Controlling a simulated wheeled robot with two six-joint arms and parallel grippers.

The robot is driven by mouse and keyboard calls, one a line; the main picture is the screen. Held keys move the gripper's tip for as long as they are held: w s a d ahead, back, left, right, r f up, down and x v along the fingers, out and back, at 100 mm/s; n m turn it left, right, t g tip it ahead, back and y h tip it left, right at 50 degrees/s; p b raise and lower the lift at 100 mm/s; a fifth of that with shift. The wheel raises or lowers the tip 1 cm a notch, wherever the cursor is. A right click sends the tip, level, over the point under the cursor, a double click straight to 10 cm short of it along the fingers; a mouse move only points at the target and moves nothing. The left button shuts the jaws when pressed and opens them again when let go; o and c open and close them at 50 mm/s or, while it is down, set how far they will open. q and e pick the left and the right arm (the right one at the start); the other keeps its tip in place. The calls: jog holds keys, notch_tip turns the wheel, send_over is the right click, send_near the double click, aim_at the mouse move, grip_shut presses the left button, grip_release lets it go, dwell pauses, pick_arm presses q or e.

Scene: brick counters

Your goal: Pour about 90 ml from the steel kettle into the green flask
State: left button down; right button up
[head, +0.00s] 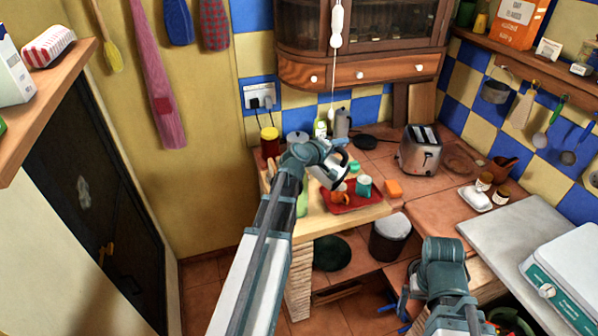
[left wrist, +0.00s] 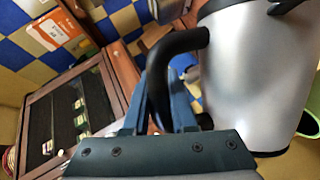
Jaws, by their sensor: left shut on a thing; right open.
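The steel kettle (head: 328,175) is held above the light wooden counter, near the red tray. My left gripper (head: 338,151) is shut on its black handle (left wrist: 182,42). In the left wrist view, the kettle's silver body (left wrist: 255,75) fills the right side. A pale green vessel, probably the green flask (head: 303,203), stands at the counter's left side, partly hidden behind my left arm. A green rim (left wrist: 312,120) shows at the right edge of the left wrist view; I cannot tell whether it is the flask. My right gripper (head: 401,306) is open and empty, low at the front.
The red tray (head: 352,208) holds an orange mug (head: 340,194) and a teal cup (head: 364,185). An orange block (head: 393,188) lies right of it. A toaster (head: 421,150) stands behind to the right. A red jar with a yellow lid (head: 270,142) stands at the back left.

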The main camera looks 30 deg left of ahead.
aim_at(347, 158)
pick_arm(q)
jog(key=shift+s+a+r+n+h+p, duration=0.1)
jog(key=shift+a+r+n+h+p, duration=0.25)
jog(key=shift+a+r+n, duration=0.6)
dwell(2.3)
jog(key=d+f+m+y+b, duration=0.1)
jog(key=d+f+m, duration=0.1)
jog(key=d+f, duration=0.1)
jog(key=shift+m, duration=0.25)
jog(key=shift+f, duration=0.1)
jog(key=shift+d+f+m+g+y+b, duration=0.3)
jog(key=shift+d+f+m+y+b, duration=0.15)
jog(key=shift+f+b, duration=0.2)
jog(key=shift+w+d+f+m+y+b, duration=0.25)
jog(key=shift+d+f+m+b, duration=0.25)
jog(key=shift+f, duration=0.25)
dwell(0.4)
